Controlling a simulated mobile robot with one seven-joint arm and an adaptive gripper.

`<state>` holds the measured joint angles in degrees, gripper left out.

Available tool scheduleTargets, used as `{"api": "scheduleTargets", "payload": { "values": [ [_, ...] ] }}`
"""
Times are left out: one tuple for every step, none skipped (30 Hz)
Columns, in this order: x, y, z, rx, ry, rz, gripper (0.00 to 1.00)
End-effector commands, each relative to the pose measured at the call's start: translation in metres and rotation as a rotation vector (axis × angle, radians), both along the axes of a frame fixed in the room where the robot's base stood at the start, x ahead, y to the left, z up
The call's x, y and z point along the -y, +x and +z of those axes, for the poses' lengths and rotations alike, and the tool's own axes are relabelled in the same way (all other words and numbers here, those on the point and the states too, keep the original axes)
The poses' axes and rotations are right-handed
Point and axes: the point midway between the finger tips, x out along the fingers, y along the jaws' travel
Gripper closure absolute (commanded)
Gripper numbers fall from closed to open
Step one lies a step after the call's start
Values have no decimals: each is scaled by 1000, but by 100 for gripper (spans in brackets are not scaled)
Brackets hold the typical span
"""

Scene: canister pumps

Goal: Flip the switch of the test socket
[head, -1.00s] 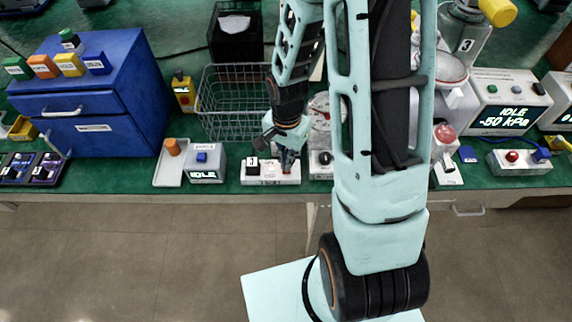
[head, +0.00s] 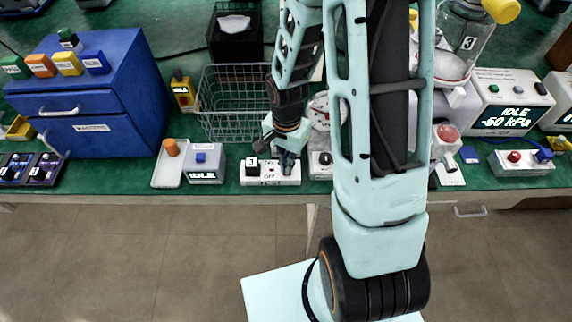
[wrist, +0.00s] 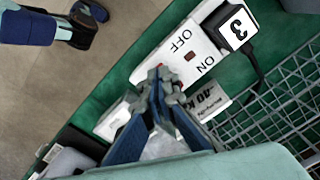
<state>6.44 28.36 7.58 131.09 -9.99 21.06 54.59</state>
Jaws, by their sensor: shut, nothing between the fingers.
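The test socket (head: 258,181) is a white strip at the table's front edge, with a black plug marked 3 (head: 252,167) in its left end. In the wrist view the socket (wrist: 176,47) shows the words OFF and ON, a small dark red spot between them, and the plug (wrist: 236,27). My gripper (head: 287,166) is over the right part of the socket, pointing down. In the wrist view my gripper (wrist: 158,74) is shut and empty, its tips over the socket beside the lettering. A bit of red shows between the fingers; the switch is mostly hidden by them.
A wire basket (head: 232,105) stands behind the socket. A grey box reading IDLE (head: 205,176) is to its left, and a white box with a black knob (head: 322,170) is close on its right. A round gauge (head: 320,110) stands behind my gripper.

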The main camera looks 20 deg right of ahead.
Motion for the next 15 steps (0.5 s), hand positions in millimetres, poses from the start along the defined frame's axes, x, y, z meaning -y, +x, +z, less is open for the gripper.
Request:
{"api": "scheduleTargets", "payload": {
  "values": [
    [0,0,4,0,0,0,100],
    [0,0,6,1,-1,0,100],
    [0,0,9,1,-1,0,100],
    [0,0,12,1,0,0,100],
    [0,0,14,1,0,0,100],
    [0,0,18,1,-1,1,100],
    [0,0,20,1,-1,1,100],
    [0,0,23,1,-1,1,100],
    [0,0,26,0,0,1,100],
    [0,0,28,0,0,1,100],
    [0,0,31,0,0,1,100],
    [0,0,34,0,0,1,100],
    [0,0,36,0,0,0,100],
    [0,0,39,0,0,0,100],
    [0,0,42,1,0,0,100]
  ]
}}
